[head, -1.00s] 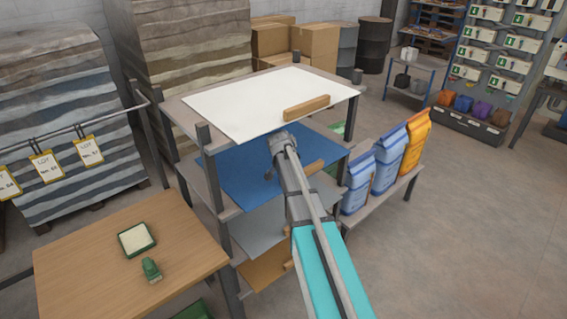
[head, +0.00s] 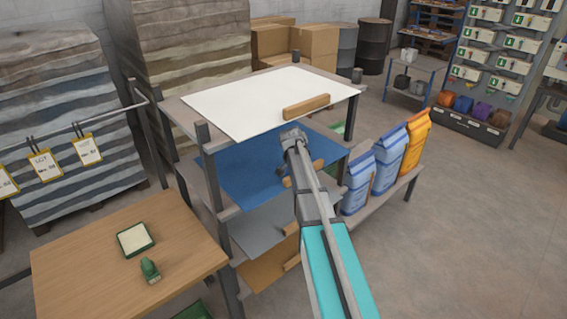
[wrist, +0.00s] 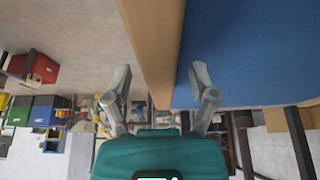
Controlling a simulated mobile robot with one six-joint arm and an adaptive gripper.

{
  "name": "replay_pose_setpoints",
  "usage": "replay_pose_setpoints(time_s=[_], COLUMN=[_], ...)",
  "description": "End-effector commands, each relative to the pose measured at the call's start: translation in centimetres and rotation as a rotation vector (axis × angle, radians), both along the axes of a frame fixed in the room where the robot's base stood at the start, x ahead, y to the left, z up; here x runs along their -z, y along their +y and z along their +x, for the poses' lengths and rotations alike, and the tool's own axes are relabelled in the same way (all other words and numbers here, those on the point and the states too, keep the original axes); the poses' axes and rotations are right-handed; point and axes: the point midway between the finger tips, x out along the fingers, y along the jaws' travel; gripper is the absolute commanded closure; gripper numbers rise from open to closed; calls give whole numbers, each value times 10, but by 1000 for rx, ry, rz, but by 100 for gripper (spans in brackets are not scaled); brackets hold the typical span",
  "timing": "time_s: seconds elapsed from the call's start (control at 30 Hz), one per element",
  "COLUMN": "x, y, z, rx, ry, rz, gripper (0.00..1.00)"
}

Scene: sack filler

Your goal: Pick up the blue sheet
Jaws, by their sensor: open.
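The blue sheet (head: 240,170) lies on the second shelf of the rack, under the top shelf. It has a wooden bar (head: 318,165) on its front edge, partly hidden by my arm. My gripper (head: 290,170) is at that edge, with its fingers mostly hidden in the head view. In the wrist view my gripper (wrist: 160,95) is open and empty. The wooden bar (wrist: 155,45) shows between the lines of the two fingers, and the blue sheet (wrist: 250,50) fills the right. I cannot tell how far the bar is from the fingertips.
A white sheet (head: 255,100) with its own wooden bar lies on the top shelf, just above. Grey (head: 262,228) and orange (head: 262,273) sheets lie on lower shelves. Rack posts (head: 208,165) flank the shelves. Filled bags (head: 388,160) stand right; a wooden table (head: 100,250) stands left.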

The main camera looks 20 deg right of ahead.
Motion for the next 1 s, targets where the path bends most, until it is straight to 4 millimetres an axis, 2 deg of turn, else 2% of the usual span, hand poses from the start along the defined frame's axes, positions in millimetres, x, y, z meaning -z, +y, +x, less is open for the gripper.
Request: replay_pose_setpoints(time_s=[0.27, 0.67, 1.0], x=[0, 0, 0], y=[0, 0, 0], z=[0, 0, 0], rx=[0, 0, 0], ry=[0, 0, 0], rz=[0, 0, 0], gripper=[26, 98, 100])
